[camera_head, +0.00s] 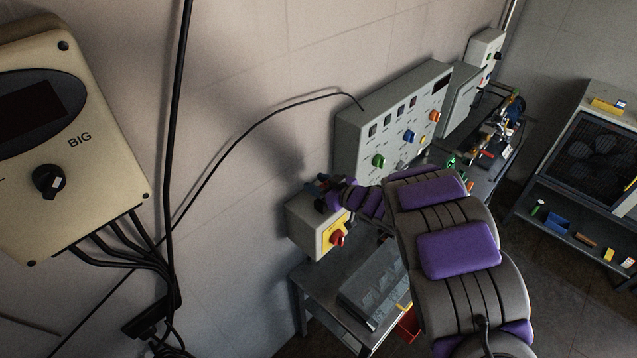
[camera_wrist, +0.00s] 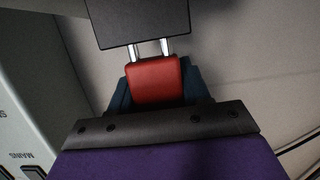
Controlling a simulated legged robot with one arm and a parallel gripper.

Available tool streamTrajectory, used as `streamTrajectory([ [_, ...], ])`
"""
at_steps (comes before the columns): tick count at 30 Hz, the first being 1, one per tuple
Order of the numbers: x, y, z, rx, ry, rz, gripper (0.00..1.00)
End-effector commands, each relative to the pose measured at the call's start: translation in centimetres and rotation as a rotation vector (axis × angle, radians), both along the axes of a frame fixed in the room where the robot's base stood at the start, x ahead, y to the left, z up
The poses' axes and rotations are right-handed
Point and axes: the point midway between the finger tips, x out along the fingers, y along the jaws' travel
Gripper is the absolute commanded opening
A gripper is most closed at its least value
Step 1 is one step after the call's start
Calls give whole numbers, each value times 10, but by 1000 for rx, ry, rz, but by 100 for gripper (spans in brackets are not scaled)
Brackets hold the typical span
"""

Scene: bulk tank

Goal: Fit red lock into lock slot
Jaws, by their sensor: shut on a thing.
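The red lock (camera_wrist: 154,80) shows in the wrist view, with two shiny metal shackle legs pointing up in the picture. My gripper (camera_wrist: 156,84) is shut on the red body, its dark blue fingers at either side. The legs meet the lower edge of a dark rectangular block (camera_wrist: 138,22); I cannot tell whether they go into it or behind it. In the head view my gripper (camera_head: 322,188) is at the top of a grey switch box (camera_head: 305,228) on the wall. The box has a red rotary knob (camera_head: 337,238) on a yellow plate. I cannot make out the lock slot.
A grey control panel (camera_head: 350,135) with coloured knobs is on the wall behind my arm. A metal table (camera_head: 345,272) stands below the switch box. A beige box (camera_head: 75,150) and hanging cables (camera_head: 172,200) are at the left. A shelf unit (camera_head: 560,207) stands at the right.

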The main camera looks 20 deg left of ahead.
Motion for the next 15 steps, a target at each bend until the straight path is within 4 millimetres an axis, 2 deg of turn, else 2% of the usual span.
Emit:
streamTrajectory([
  [15, 0, 0, -12, 0, -1, 0, 8],
])
